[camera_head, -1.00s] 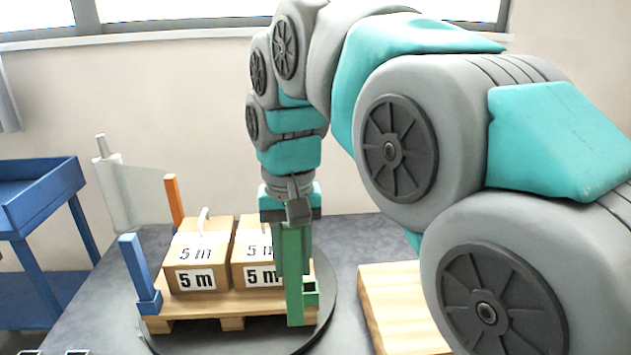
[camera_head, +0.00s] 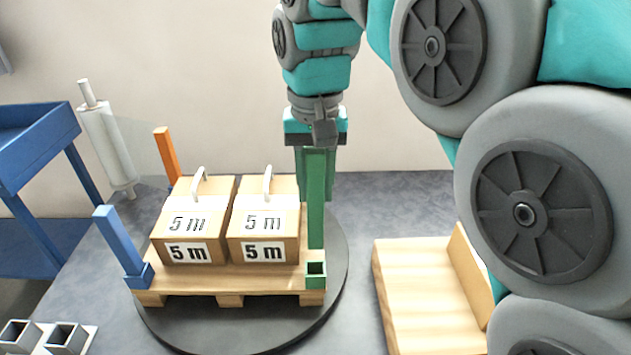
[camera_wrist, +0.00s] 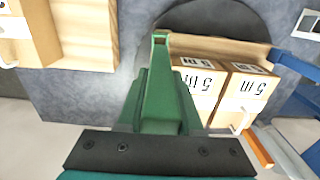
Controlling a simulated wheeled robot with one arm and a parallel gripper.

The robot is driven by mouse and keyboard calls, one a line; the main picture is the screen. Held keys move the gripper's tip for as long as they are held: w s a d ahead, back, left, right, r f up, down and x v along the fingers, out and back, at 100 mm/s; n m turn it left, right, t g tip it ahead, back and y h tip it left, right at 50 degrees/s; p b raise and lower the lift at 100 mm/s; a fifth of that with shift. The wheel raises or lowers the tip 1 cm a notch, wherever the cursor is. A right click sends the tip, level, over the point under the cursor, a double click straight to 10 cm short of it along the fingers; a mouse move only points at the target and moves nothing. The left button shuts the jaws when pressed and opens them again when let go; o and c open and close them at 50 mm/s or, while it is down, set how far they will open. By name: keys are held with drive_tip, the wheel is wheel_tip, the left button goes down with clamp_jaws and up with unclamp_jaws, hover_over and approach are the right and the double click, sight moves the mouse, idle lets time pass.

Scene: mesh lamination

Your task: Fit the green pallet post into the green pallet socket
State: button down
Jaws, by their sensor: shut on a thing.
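My gripper (camera_head: 317,172) is shut on the upright green post (camera_head: 316,215) above the right side of the pallet (camera_head: 235,282). The post's lower end shows just above and behind the green socket (camera_head: 316,274) in the head view, apart from it. The green socket is at the pallet's front right corner, and its square opening shows empty. In the wrist view the post (camera_wrist: 160,75) runs away from my gripper (camera_wrist: 160,110) along the pallet's edge, and it is hard to tell its far end from the socket there.
Two cartons (camera_head: 195,222) (camera_head: 265,222) sit on the pallet, close left of the post. A blue post (camera_head: 118,240) and an orange post (camera_head: 167,155) stand at the left. The pallet lies on a dark round turntable (camera_head: 335,255). A wooden stand (camera_head: 425,290) is at the right.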

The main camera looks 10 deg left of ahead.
sight(315, 201)
drive_tip(key=shift+f+b, duration=1.2)
drive_tip(key=shift+f, duration=1.75)
drive_tip(key=shift+f+b, duration=0.95)
drive_tip(key=shift+f, duration=1.55)
drive_tip(key=shift+c, duration=2.4)
unclamp_jaws()
wheel_tip(315, 201, up, 7)
drive_tip(key=shift+r, duration=0.4)
